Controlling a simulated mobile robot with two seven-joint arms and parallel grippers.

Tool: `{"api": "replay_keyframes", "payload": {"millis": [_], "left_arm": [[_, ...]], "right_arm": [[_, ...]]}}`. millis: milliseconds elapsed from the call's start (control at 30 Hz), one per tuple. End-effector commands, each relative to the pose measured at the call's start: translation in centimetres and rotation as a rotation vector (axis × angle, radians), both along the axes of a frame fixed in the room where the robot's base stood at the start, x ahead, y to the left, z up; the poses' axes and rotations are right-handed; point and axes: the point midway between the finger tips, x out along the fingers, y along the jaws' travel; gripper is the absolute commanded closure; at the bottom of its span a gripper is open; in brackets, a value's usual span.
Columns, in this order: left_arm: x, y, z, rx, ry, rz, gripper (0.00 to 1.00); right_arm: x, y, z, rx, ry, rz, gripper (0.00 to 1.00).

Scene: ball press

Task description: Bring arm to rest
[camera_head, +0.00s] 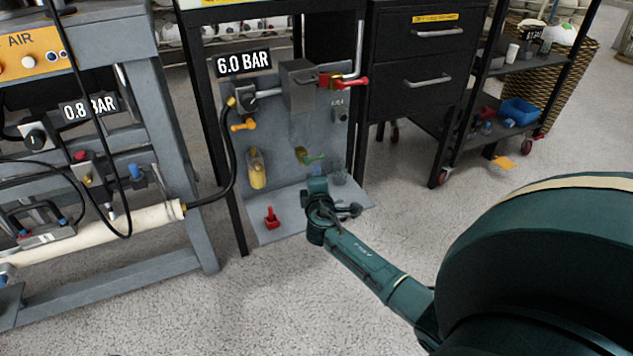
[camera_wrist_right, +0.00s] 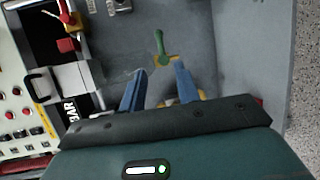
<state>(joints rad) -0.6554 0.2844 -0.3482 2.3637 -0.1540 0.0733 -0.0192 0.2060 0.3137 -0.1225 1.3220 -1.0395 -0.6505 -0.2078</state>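My right gripper (camera_head: 318,190) is at the end of my teal arm, in front of the lower part of the grey panel. It also shows in the right wrist view (camera_wrist_right: 160,69), where its two blue fingers are spread apart with nothing gripped between them. A green-handled valve (camera_head: 312,158) is on the panel just above the gripper. The green handle (camera_wrist_right: 160,44) lies beyond the fingertips in the wrist view, apart from them. My left gripper is not in view.
A red-handled valve (camera_head: 344,82) and a yellow handle (camera_head: 243,126) are higher on the panel. A red object (camera_head: 271,218) lies on the grey shelf (camera_head: 290,228) below. A black drawer cabinet (camera_head: 420,70) stands right. The workbench (camera_head: 150,75) is left. Floor in front is clear.

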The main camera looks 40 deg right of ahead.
Motion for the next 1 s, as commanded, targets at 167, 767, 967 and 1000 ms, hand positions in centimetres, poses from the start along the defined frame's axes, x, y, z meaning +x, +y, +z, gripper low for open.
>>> {"api": "replay_keyframes", "payload": {"millis": [167, 767, 967, 1000], "left_arm": [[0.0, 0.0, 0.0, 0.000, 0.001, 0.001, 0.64], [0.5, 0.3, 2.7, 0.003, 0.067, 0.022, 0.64], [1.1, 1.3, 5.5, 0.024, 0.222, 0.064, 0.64], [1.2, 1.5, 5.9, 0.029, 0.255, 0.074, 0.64]], "right_arm": [[0.0, -0.1, 0.0, 0.000, 0.000, 0.000, 0.68], [-2.1, 2.8, 1.6, 0.129, 0.012, 0.045, 0.68], [-7.4, 9.2, 4.4, 0.430, 0.037, 0.122, 0.68], [-8.6, 10.5, 5.1, 0.496, 0.043, 0.134, 0.68]]}}
